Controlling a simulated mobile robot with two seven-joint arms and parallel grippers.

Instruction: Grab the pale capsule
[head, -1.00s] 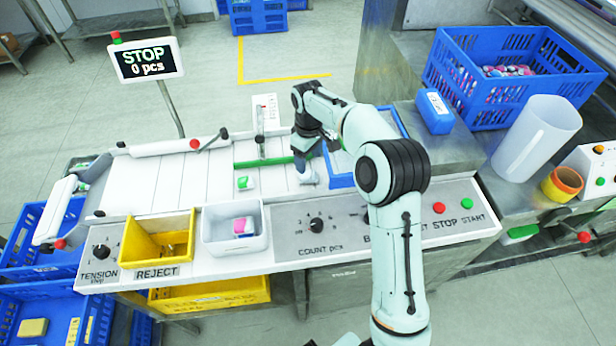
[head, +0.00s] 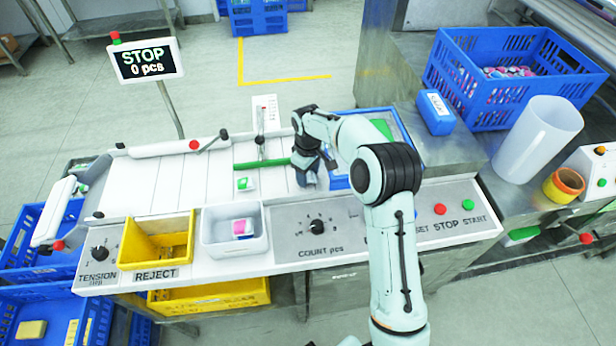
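My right gripper (head: 306,182) points down over the right end of the white slatted belt (head: 180,182), beside the blue tray. Its fingers are small and partly hidden by its own body, so I cannot tell whether they are open or hold anything. No plainly pale capsule shows clearly; one under the gripper would be hidden. A white and green capsule (head: 244,184) lies on the belt, left of the gripper and apart from it. A pink and white capsule (head: 242,228) lies in the white bin (head: 219,246). My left gripper is not in view.
A green bar (head: 262,163) crosses the belt behind the gripper. The blue tray (head: 339,181) is just right of it. The yellow reject bin (head: 150,257) and a control panel with knobs and buttons line the front. The screen (head: 145,62) reads STOP, 0 pcs. The belt's left part is clear.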

